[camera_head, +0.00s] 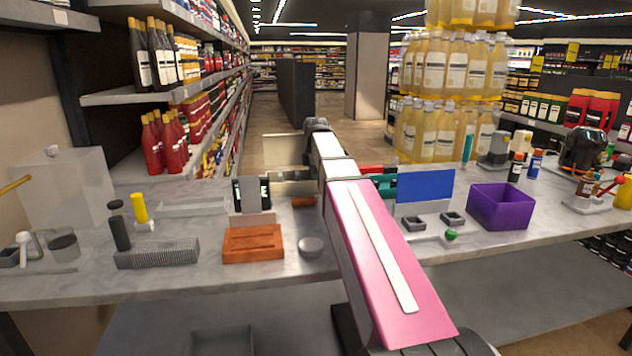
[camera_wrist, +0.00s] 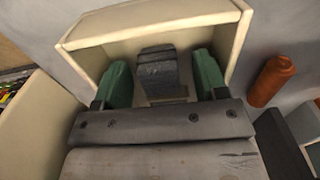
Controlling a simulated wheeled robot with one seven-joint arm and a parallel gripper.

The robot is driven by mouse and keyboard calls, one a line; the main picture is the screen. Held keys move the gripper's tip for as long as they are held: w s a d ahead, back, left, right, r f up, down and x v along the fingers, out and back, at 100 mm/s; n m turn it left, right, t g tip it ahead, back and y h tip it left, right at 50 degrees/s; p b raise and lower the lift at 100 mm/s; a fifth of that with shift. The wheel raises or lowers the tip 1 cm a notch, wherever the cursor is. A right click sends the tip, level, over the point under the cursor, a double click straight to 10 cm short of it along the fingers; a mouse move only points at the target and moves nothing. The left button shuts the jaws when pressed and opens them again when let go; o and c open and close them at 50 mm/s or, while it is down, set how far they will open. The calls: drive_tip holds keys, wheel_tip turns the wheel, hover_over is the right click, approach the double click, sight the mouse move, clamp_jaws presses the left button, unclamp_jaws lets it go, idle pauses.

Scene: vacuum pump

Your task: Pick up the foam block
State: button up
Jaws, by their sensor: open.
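A dark grey block (camera_wrist: 158,70), which looks like the foam block, stands inside a cream open box (camera_wrist: 88,30) in the wrist view. My gripper (camera_wrist: 161,64) has two green fingers spread apart, one to each side of the block. A gap shows between the block and each finger, so neither appears to touch it. The block's lower end is partly hidden by my gripper's body. In the head view my pink and white arm reaches over the table and hides the block and my gripper's fingertips.
The box walls stand close around my fingers. An orange cylinder (camera_wrist: 272,80) is right of the box. On the grey table (camera_head: 180,285) are an orange tray (camera_head: 252,244), a grey ridged block (camera_head: 158,254), a purple bin (camera_head: 500,207) and a blue panel (camera_head: 425,185).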

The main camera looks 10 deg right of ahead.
drive_tip(key=c, duration=1)
drive_tip(key=shift+r, duration=0.1)
